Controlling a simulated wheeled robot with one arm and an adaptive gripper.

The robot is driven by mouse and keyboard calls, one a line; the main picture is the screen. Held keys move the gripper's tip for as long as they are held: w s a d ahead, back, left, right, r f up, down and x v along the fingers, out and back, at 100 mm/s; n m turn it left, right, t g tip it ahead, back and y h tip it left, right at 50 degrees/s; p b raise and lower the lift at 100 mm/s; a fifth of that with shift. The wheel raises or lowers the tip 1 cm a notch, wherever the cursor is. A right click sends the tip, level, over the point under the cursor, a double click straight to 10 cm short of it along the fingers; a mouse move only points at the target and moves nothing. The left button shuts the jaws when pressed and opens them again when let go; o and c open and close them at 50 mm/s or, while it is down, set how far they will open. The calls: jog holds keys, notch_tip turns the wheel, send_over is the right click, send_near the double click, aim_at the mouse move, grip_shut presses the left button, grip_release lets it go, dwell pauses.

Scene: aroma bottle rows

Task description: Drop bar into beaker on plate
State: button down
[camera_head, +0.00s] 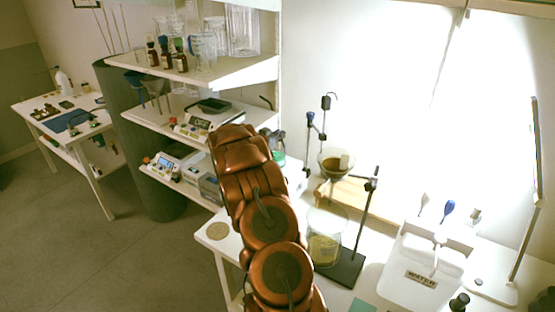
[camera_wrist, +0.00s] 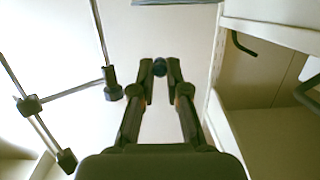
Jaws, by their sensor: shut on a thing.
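My gripper (camera_wrist: 160,72) shows in the wrist view, its two fingers closed on a small dark blue rounded piece, likely the bar (camera_wrist: 160,67). In the head view my copper arm hides the gripper and the bar. A large glass beaker (camera_head: 324,249) with yellowish contents stands on the white bench, right of my arm. I cannot tell whether a plate is under it. A smaller glass vessel with green contents (camera_head: 279,157) stands behind my arm, partly hidden. No beaker shows below the gripper in the wrist view.
A stand (camera_head: 368,220) with a black base and a funnel (camera_head: 337,164) with brown contents rise by the large beaker. Shelves (camera_head: 235,75) with glassware and instruments stand to the left. Stand rods and clamps (camera_wrist: 110,82) show left of my gripper.

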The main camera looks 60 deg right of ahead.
jog(key=c, duration=1.1)
grip_release()
jog(key=v, duration=1.2)
jog(key=shift+a, duration=0.1)
